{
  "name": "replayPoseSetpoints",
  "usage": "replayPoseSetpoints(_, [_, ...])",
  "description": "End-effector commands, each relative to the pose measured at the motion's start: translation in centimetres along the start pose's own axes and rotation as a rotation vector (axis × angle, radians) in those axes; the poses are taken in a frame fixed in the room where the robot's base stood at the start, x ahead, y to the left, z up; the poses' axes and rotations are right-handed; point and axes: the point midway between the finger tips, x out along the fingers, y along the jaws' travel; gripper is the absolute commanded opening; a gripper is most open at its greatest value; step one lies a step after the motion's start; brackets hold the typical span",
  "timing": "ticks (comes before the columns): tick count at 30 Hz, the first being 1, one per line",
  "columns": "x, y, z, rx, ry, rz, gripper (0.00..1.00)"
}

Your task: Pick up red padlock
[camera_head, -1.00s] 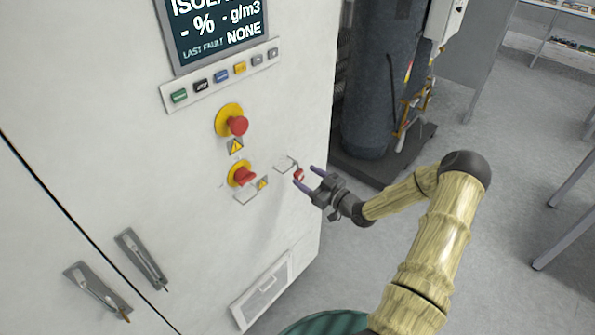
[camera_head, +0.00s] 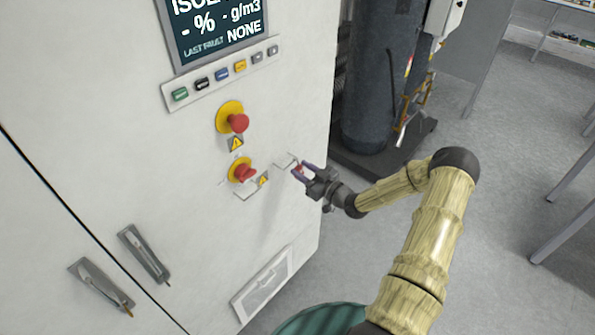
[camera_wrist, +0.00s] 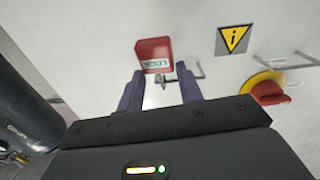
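The red padlock (camera_wrist: 154,53) hangs at the cabinet's front panel, with its white-green label towards the wrist camera. In the head view the padlock (camera_head: 299,169) is small and partly hidden by my fingers. My gripper (camera_wrist: 160,88) is open, with its two purple fingers on either side of the padlock's lower part in the wrist view. In the head view my gripper (camera_head: 302,172) is close to the cabinet at the padlock. I cannot tell whether the fingers touch it. A thin metal hook (camera_wrist: 189,72) shows beside the padlock.
The white cabinet (camera_head: 90,110) fills the left. It carries a red emergency button (camera_head: 238,123) and a red rotary switch (camera_head: 243,171), also in the wrist view (camera_wrist: 270,92). A dark tank (camera_head: 380,80) stands behind right.

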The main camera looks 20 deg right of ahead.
Motion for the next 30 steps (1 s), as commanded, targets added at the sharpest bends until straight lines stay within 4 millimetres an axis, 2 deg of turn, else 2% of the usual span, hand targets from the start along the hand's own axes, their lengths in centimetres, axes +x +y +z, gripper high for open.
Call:
replayPoseSetpoints(2, [0.0,0.0,0.0,0.0,0.001,0.0,0.08])
replayPoseSetpoints(11, [0.0,0.1,-0.3,-0.002,0.001,0.0,0.08])
replayPoseSetpoints(17, [0.0,0.1,-1.4,-0.003,0.002,-0.001,0.08])
replayPoseSetpoints(23, [-4.8,0.2,-0.9,-0.002,-0.001,0.004,0.08])
replayPoseSetpoints(30, [-11.5,0.1,-1.0,-0.003,-0.001,0.003,0.08])
